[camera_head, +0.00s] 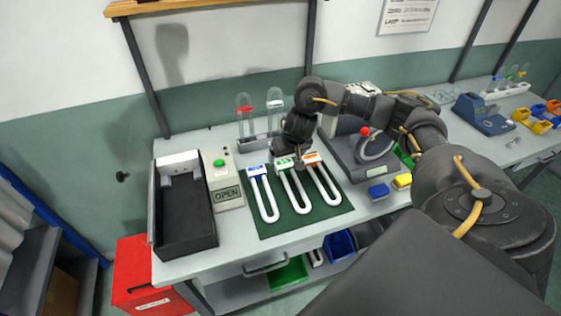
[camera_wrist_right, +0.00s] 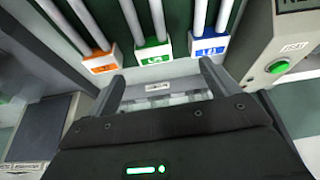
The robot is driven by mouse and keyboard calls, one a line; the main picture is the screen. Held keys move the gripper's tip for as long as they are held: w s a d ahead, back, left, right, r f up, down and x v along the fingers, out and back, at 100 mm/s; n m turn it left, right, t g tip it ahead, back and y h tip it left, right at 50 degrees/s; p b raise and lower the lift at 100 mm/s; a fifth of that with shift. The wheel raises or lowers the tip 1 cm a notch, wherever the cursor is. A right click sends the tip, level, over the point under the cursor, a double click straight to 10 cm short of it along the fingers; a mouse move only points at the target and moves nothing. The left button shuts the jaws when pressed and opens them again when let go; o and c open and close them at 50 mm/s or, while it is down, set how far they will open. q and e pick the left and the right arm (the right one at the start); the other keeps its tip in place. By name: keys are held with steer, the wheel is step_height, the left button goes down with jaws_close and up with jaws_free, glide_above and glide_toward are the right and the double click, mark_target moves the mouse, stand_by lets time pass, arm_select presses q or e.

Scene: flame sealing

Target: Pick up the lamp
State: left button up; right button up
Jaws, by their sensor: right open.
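Three U-shaped white lamps lie side by side on a dark green mat (camera_head: 250,229): a blue-capped lamp (camera_head: 264,199), a green-capped lamp (camera_head: 294,192) and an orange-capped lamp (camera_head: 326,182). The wrist view also shows the blue cap (camera_wrist_right: 209,45), green cap (camera_wrist_right: 153,52) and orange cap (camera_wrist_right: 102,63). My right gripper (camera_head: 289,153) is above the cap end of the green-capped lamp. In the wrist view its fingers (camera_wrist_right: 162,74) are spread and empty, with the green cap between and just beyond their tips. Contact cannot be told. My left gripper is out of view.
A black open tray (camera_head: 186,222) and an "OPEN" box with a green button (camera_head: 219,163) stand left. A rack with upright glass tubes (camera_head: 244,112) stands behind.

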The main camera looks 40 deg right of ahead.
mark_target(286, 165)
steer(key=shift+m, duration=0.3)
steer(key=f+b, duration=0.1)
steer(key=d+f+b, duration=0.1)
steer(key=w+f+b, duration=0.1)
steer(key=f, duration=0.1)
steer(key=shift+w+d, duration=0.1)
steer(key=shift+d, duration=0.2)
steer(key=shift+w+d+f, duration=0.1)
steer(key=shift+w+f, duration=0.05)
steer(key=shift+f, duration=0.1)
steer(key=shift+w, duration=0.1)
steer(key=shift+f+b, duration=0.2)
steer(key=shift+b, duration=0.15)
steer(key=b+x, duration=0.1)
steer(key=x, duration=0.3)
steer(key=shift+w+d+f+b, duration=0.15)
steer(key=shift+w+f+b, duration=0.15)
steer(key=shift+b, duration=0.1)
steer(key=shift+s+r, duration=0.1)
steer(key=shift+c, duration=0.6)
steer(key=c, duration=0.9)
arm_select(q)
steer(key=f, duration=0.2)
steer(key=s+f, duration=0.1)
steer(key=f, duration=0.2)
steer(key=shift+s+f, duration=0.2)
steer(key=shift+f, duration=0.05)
arm_select(e)
steer(key=shift+c, duration=0.7)
